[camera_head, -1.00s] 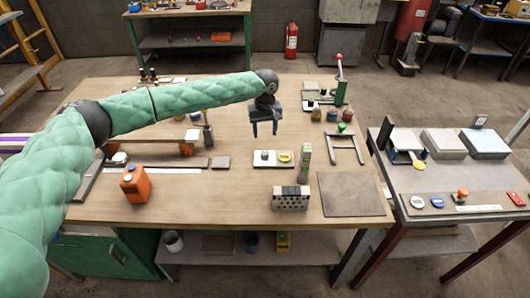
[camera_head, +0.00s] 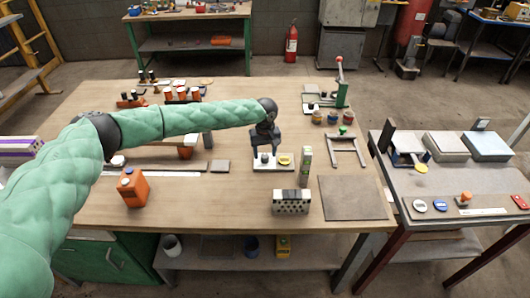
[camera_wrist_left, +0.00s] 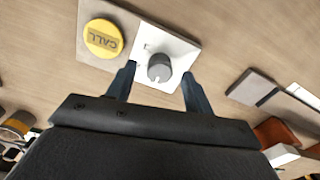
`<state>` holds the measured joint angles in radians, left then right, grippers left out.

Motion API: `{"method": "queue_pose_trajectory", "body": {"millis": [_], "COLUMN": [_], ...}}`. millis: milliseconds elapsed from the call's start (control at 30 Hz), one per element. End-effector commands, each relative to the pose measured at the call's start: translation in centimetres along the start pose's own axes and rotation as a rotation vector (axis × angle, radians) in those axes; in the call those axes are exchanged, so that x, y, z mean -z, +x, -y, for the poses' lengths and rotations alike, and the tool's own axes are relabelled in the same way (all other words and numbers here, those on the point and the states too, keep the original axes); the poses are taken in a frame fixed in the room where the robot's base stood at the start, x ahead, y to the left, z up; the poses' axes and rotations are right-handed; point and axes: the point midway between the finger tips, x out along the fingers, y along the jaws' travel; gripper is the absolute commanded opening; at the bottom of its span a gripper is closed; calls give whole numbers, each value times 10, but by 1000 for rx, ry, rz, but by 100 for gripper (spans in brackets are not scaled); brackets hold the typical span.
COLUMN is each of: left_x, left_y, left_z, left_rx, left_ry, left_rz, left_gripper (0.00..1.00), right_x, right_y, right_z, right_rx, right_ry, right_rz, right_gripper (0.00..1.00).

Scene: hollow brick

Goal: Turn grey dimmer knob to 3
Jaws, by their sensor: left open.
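The grey dimmer knob (camera_wrist_left: 160,67) sits on a white plate (camera_wrist_left: 187,46) in the left wrist view, with a yellow CALL button (camera_wrist_left: 103,38) beside it. In the head view the plate (camera_head: 286,168) and yellow button (camera_head: 285,160) lie on the wooden table, and the knob (camera_head: 264,157) is just below my gripper. My left gripper (camera_head: 265,150) is over the knob. In the left wrist view its two open fingers (camera_wrist_left: 157,85) stand either side of the knob, with gaps on both sides. My right gripper is not in view.
A dark mat (camera_head: 352,197) lies at the right.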

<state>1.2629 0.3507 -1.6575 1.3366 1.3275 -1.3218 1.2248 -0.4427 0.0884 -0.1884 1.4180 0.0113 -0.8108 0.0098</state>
Motion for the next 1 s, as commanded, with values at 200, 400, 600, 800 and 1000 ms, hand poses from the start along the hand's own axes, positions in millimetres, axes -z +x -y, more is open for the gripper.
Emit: {"method": "queue_pose_trajectory", "body": {"millis": [200, 400, 600, 800, 1000], "left_x": [0, 0, 0, 0, 0], "left_y": [12, 14, 14, 13, 13], "left_z": [0, 0, 0, 0, 0], "left_rx": [0, 0, 0, 0, -2], "left_ry": [0, 0, 0, 1, 29], "left_rz": [0, 0, 0, 0, 1], "left_gripper": [52, 52, 25, 7, 8], "right_x": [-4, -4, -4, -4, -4], "right_y": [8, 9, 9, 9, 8], "right_z": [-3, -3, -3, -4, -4], "right_rx": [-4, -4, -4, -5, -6], "right_ry": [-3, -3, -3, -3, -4], "right_rz": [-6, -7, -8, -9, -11], "right_gripper": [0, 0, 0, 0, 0]}}
